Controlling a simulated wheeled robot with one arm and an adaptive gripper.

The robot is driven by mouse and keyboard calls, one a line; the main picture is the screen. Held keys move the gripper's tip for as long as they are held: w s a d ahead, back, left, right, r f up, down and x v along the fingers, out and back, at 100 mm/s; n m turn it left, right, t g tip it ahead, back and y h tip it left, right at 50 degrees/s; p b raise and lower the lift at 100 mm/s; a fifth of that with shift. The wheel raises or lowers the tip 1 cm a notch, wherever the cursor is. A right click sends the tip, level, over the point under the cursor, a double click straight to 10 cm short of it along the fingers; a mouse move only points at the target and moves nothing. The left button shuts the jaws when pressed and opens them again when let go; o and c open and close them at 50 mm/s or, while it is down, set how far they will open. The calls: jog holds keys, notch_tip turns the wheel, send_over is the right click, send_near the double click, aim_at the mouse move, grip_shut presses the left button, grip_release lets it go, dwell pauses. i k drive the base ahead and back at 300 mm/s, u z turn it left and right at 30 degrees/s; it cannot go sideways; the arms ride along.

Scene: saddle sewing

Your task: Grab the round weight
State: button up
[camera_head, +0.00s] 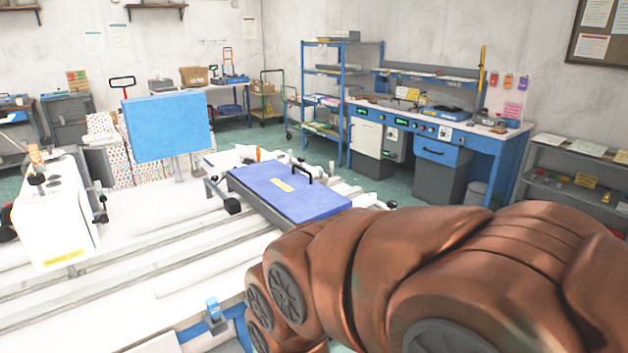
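I cannot make out a round weight for certain in this view. Small dark round parts show on the machine bed, such as a black knob (232,206) at the left side of the blue plate (300,196). The blue plate lies flat and has a black handle and a yellow label. My copper-coloured arm fills the lower right and hides what lies behind it. My gripper does not show in the picture.
The long white machine bed (130,235) spans the left and middle. A white sewing head (52,215) stands at left, and an upright blue panel (168,127) behind the bed. A blue workbench (440,125) and grey shelf (565,190) stand at right. Green floor shows between.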

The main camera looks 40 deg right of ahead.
aim_at(323, 179)
jog(key=z, duration=2.3)
jog(key=i, duration=1.7)
jog(key=u, duration=2.45)
jog(key=i, duration=0.5)
